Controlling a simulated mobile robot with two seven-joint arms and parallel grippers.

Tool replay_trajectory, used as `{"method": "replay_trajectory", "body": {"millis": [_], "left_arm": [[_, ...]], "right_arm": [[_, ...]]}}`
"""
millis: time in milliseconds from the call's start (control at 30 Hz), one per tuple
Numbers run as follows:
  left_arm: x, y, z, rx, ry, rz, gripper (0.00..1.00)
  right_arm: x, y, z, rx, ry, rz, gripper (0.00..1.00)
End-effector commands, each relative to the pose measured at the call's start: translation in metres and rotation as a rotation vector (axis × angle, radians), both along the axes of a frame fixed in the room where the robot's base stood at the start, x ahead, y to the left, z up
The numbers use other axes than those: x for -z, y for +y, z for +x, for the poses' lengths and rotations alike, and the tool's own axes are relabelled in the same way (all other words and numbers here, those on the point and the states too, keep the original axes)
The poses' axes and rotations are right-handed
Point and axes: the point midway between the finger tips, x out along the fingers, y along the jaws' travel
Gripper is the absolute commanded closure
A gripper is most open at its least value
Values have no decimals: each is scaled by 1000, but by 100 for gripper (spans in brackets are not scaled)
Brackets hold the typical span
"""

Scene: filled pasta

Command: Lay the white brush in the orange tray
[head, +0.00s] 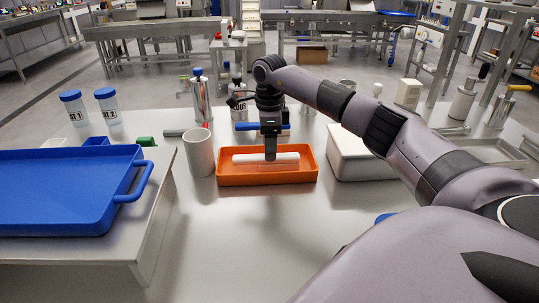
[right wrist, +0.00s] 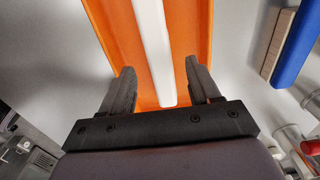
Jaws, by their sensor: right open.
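The orange tray (head: 225,179) stands on the table in the middle of the head view, its long side running left to right. The white brush (head: 246,158) lies lengthwise inside the tray. My right gripper (head: 270,157) points down over the tray at the brush's middle. In the right wrist view its fingers (right wrist: 159,78) are open, one on each side of the white brush (right wrist: 152,45), with a gap on both sides. The orange tray (right wrist: 192,25) lies beneath. The gripper hides part of the brush. My left gripper is not in view.
A pale grey mug (head: 199,155) stands just left of the tray. A white box (head: 352,160) is close on its right. A metal flask (head: 201,98) and a blue-handled item (head: 246,127) are behind. A large blue tray (head: 60,195) is at left.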

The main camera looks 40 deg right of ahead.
Motion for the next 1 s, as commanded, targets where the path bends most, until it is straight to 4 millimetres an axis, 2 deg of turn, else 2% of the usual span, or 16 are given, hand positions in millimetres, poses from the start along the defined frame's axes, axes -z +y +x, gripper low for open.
{"method": "replay_trajectory", "body": {"millis": [33,200,400,1000], "left_arm": [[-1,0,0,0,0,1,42],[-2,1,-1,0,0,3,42],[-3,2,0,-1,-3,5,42],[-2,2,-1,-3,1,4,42]], "right_arm": [[-15,0,1,0,-5,0,38],[-49,0,1,0,-3,1,38],[-73,0,0,0,0,0,38],[-78,0,0,-1,1,1,38]]}}
